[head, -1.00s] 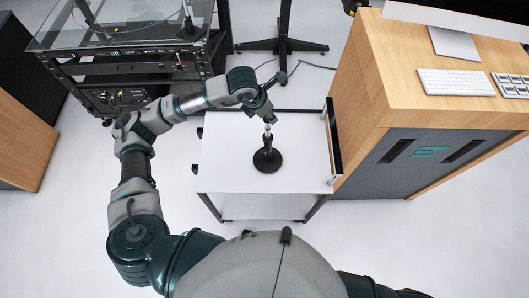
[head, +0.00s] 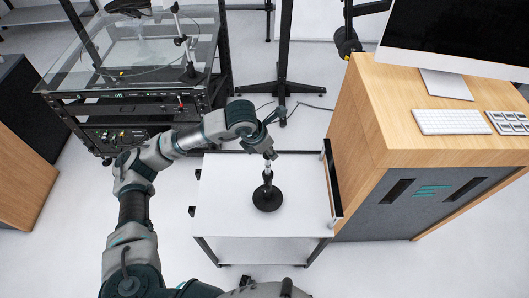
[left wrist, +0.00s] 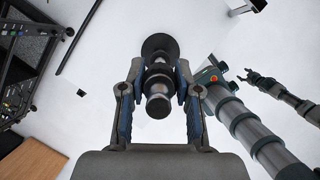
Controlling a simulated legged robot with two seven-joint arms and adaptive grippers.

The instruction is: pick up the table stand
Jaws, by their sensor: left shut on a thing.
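The table stand (head: 267,199) is upright, with a round black base and a short post with a pale metal upper part. It is over the middle of the small white table (head: 222,208); I cannot tell whether its base touches the top. My left gripper (head: 268,156) is shut on the upper end of the post. In the left wrist view the stand (left wrist: 158,106) sits between both fingers of the left gripper (left wrist: 160,88), with its base beyond them. My right gripper (left wrist: 249,76) shows small and dark at the right of that view, apart from the stand.
A wooden desk (head: 360,113) with keyboard (head: 453,121) and monitor stands close on the right of the table. A black glass-topped rack (head: 130,88) is at the back left. A black-footed post (head: 281,95) stands behind the table. The tabletop around the stand is clear.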

